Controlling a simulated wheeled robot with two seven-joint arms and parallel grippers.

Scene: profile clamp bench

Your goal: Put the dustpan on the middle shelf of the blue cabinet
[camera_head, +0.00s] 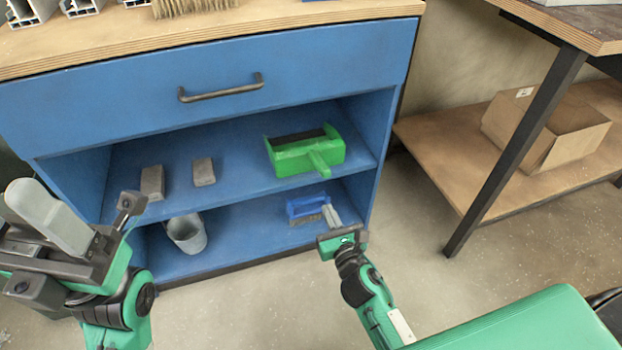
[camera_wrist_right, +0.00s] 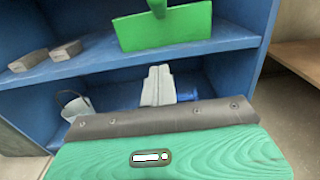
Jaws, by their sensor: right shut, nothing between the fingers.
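The green dustpan (camera_head: 297,160) sits on the middle shelf (camera_head: 235,191) of the blue cabinet (camera_head: 120,100), toward the right side. Its handle points out to the shelf's front edge. In the right wrist view the dustpan (camera_wrist_right: 165,28) shows at the top, with its handle cut off by the frame. My right gripper (camera_head: 329,212) is shut and empty, in front of the lower shelf, below and apart from the dustpan. Its fingers (camera_wrist_right: 158,80) show closed together in the wrist view. My left gripper (camera_head: 50,215) is at the left; its finger opening is unclear.
Two grey blocks (camera_head: 152,182) (camera_head: 204,171) lie left of the dustpan. A grey bucket (camera_head: 187,234) and a blue brush (camera_head: 303,207) are on the lower shelf, the brush close behind my right gripper. A table with a cardboard box (camera_head: 548,128) stands right. Floor between is clear.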

